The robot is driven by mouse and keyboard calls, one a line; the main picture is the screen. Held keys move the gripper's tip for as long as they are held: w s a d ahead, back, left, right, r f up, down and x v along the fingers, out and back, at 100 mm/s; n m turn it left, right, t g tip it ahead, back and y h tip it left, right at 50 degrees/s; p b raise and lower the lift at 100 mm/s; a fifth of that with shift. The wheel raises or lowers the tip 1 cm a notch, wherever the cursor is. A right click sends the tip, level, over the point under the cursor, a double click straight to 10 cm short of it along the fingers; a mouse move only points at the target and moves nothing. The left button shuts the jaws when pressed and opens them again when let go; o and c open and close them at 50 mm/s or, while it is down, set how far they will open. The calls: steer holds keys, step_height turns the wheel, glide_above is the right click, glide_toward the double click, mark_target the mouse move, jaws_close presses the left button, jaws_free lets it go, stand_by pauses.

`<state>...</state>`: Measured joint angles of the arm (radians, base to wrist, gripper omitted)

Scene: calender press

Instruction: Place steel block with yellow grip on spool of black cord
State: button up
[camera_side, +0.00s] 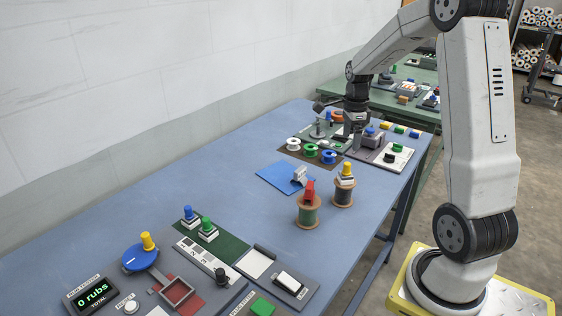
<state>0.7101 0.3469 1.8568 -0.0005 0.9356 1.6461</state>
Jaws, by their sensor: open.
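The steel block with yellow grip (346,174) sits upright on top of the spool of black cord (343,194), near the right edge of the blue table. The spool stands on its end, with dark cord between its wooden flanges. My gripper (356,140) is open, farther back on the table, above or among the items of the far station. It is apart from the yellow-gripped block. Its fingertips are small and partly lost against the things behind them, so their exact height is unclear.
A green-cord spool (308,214) with a red-gripped block (309,192) on it stands close by at the front left. A blue mat (275,177) lies beside it. Blue-gripped (189,217) and green-gripped (207,229) blocks stand nearer. Small coloured spools (310,150) lie left of my gripper.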

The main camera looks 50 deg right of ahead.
steer(key=shift+a, duration=0.1)
steer(key=s+a+f+n+t, duration=0.1)
steer(key=s+a+f+n, duration=0.1)
steer(key=a+n, duration=1.1)
steer(key=s+a+f+n+t, duration=0.1)
steer(key=s+a+f+n, duration=0.1)
steer(key=a+n, duration=1.2)
steer(key=shift+s+a+f+t, duration=0.2)
steer(key=shift+a+f+t, duration=0.15)
steer(key=shift+f, duration=0.55)
